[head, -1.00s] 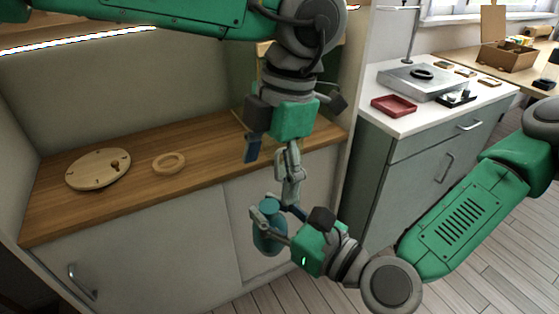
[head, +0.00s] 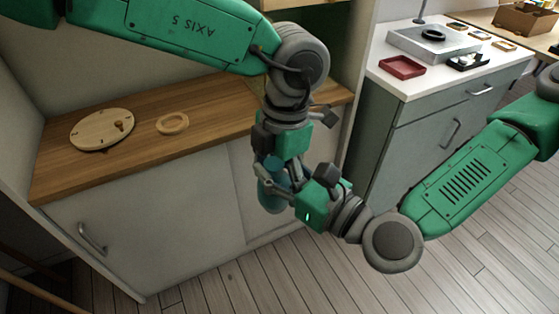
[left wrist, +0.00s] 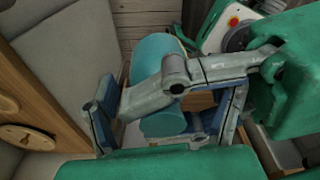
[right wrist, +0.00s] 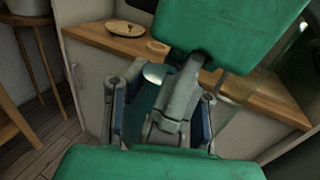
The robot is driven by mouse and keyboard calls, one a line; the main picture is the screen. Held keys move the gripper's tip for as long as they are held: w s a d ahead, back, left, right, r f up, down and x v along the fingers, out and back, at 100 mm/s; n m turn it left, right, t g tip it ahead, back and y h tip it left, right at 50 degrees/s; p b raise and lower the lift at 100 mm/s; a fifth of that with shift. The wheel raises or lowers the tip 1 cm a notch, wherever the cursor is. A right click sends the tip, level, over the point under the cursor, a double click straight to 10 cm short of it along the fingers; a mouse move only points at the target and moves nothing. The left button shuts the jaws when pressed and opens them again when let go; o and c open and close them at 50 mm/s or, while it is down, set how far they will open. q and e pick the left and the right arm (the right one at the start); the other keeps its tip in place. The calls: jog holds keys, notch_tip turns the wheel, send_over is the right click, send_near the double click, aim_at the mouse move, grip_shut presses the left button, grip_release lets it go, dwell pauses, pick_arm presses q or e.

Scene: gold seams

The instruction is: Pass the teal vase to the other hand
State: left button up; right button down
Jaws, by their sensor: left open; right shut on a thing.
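The teal vase (head: 271,197) is held in the air in front of the white cabinet, partly covered by both grippers in the head view. My right gripper (head: 276,186) is shut on it from the right. My left gripper (head: 275,172) has come down from above and is open, its fingers mostly hidden in the head view. In the left wrist view, the vase (left wrist: 155,56) lies between my left gripper's spread blue-padded fingers (left wrist: 165,115), and a grey finger crosses in front of it. In the right wrist view, the vase (right wrist: 143,108) shows between my right gripper's fingers (right wrist: 160,112).
The wooden counter (head: 140,165) behind holds a round wooden board (head: 95,131) and a wooden ring (head: 172,124). At the right, a white-topped cabinet (head: 400,82) carries a red tray (head: 402,67) and a metal plate device (head: 425,42). Open floor lies in front.

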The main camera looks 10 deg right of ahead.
pick_arm(q)
jog(key=shift+f, duration=0.1)
jog(key=c, duration=1.4)
jog(key=shift+o, duration=0.2)
pick_arm(e)
jog(key=c, duration=1.3)
grip_release()
jog(key=shift+o, duration=0.2)
